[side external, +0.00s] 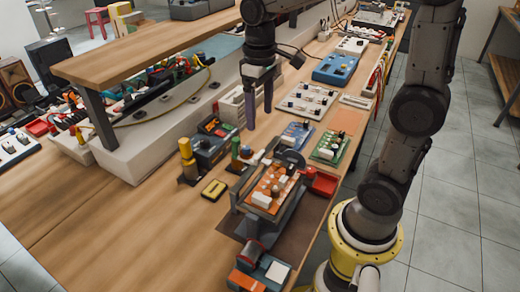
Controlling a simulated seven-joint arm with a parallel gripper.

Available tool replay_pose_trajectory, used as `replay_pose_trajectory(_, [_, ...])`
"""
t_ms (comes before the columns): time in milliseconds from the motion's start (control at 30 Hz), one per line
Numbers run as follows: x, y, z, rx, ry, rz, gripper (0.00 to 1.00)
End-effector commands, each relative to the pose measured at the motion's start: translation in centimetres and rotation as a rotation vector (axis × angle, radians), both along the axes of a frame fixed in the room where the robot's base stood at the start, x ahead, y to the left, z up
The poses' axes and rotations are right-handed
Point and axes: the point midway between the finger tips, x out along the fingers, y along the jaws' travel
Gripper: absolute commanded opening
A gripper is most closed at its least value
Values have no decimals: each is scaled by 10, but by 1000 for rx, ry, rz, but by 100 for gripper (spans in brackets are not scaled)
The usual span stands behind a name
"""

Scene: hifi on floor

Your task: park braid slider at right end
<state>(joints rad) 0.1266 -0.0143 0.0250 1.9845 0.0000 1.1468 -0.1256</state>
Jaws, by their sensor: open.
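My gripper (259,120) points down over the bench, with its two dark fingers apart and nothing visible between them. It is beside a white stacked tray unit (231,108), behind the small boards. I cannot tell for sure which thing is the braid slider. A small yellow piece with a dark centre (214,189) lies flat on the wood, left of the vise. An orange circuit board (272,188) sits in a dark vise (262,225) near the bench's front edge. My gripper is well apart from both.
A dark grey box (208,150) and a yellow upright piece (186,150) stand left of the vise. A blue board (297,135), green board (330,148) and red tray (323,184) crowd its back and right. A raised shelf (150,50) overhangs the back left. Bare wood lies front left.

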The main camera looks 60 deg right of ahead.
Motion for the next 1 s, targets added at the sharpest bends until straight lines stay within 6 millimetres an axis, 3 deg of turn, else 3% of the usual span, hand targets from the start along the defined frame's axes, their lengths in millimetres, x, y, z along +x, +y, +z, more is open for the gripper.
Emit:
replay_pose_trajectory(500, [-2, 1, -97, 1, 4, 1, 85])
replay_pose_trajectory(700, [-1, 1, -115, 0, 2, 1, 85])
replay_pose_trajectory(1000, [-1, 0, -119, 0, -1, 1, 85])
